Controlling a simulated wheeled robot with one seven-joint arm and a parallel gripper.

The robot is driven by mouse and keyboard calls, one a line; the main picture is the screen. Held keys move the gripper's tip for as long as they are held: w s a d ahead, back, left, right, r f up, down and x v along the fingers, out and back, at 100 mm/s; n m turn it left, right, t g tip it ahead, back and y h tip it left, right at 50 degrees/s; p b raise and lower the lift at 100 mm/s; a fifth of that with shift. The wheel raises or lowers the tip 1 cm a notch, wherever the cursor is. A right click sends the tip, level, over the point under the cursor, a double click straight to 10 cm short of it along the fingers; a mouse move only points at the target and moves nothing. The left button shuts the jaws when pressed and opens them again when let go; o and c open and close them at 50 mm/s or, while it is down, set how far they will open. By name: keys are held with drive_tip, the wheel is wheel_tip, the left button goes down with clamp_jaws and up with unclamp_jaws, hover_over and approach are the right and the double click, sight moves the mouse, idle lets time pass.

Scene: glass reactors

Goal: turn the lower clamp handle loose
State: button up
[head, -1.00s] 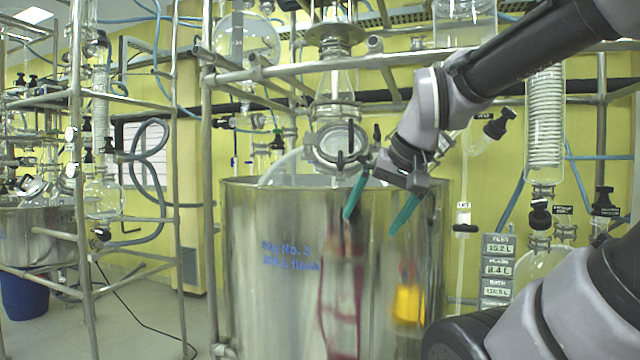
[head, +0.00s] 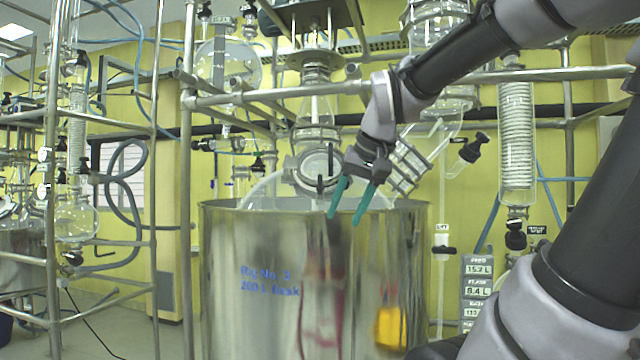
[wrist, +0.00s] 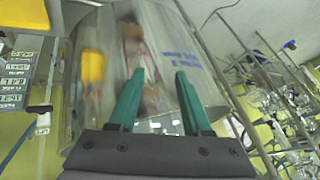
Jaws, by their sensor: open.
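A round glass flange with a metal clamp ring (head: 318,165) sits on the glassware just above the rim of the big steel tank (head: 235,290). A small dark upright handle (head: 320,185) shows at the lower front of the clamp; I cannot tell how tight it is. My gripper (head: 345,218) has green fingers, open and empty, pointing down in front of the tank rim, to the right of and below the handle. The fingers also show apart in the wrist view (wrist: 160,74), with blurred tank wall beyond. I cannot make out the clamp in the wrist view.
Metal frame pipes (head: 188,200) stand left of the tank, with a horizontal rail (head: 270,93) above. A coiled glass condenser (head: 516,140) hangs at the right. A label stack (head: 478,290) stands right of the tank. Floor shows at the lower left.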

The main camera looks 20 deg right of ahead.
drive_tip(key=w+d+r+g+h, duration=0.1)
drive_tip(key=w+d+r, duration=0.1)
drive_tip(key=w+r, duration=0.9)
drive_tip(key=g+h, duration=0.1)
drive_tip(key=h, duration=0.1)
approach(320, 179)
drive_tip(key=x, duration=1.1)
drive_tip(key=shift+s, duration=0.1)
clamp_jaws()
